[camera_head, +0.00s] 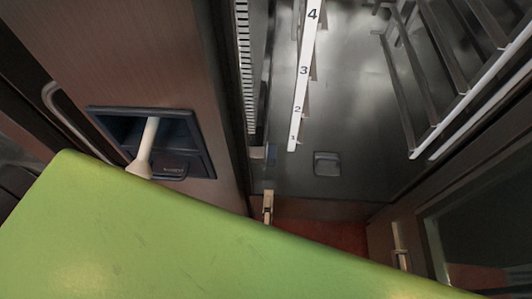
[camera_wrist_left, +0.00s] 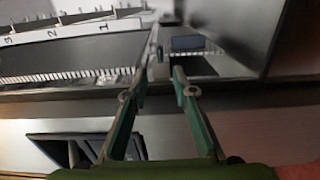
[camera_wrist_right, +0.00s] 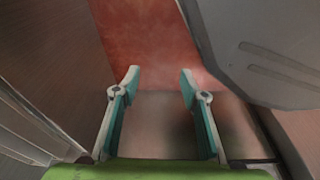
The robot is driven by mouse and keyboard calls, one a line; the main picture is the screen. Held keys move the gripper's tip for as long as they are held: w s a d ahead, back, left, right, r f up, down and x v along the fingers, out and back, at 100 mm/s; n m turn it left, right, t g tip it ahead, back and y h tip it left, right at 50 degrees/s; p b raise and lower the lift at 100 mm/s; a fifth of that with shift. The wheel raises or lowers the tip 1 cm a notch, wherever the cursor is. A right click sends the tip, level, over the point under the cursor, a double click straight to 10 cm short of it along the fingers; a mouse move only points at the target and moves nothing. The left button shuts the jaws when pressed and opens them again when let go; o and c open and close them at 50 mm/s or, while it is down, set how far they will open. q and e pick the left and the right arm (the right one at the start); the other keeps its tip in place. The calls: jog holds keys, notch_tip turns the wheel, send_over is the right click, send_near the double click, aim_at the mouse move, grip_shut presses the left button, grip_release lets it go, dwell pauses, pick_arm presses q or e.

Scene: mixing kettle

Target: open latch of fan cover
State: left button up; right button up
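A small blue-grey block (camera_head: 271,155), which may be the latch, sits at the lower end of a slotted strip inside the open cabinet. What looks like the same block shows in the left wrist view (camera_wrist_left: 187,43), just beyond the fingertips. My left gripper (camera_wrist_left: 159,73) is open, its fingers apart and pointing toward it. A pale finger of it shows in the head view (camera_head: 267,206), below the block. My right gripper (camera_wrist_right: 158,73) is open and empty, facing a reddish surface. I cannot make out which panel is the fan cover.
A numbered white strip (camera_head: 303,72) and a slotted strip (camera_head: 245,70) run inside the cabinet. Wire racks (camera_head: 455,60) are at right. A dark recessed handle (camera_head: 180,160) is on the left panel. A grey plate (camera_wrist_right: 265,45) stands close right of my right gripper.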

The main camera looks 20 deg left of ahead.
aim_at(271, 162)
pick_arm(q)
jog(key=x, duration=1.1)
jog(key=shift+x, duration=0.85)
grip_shut()
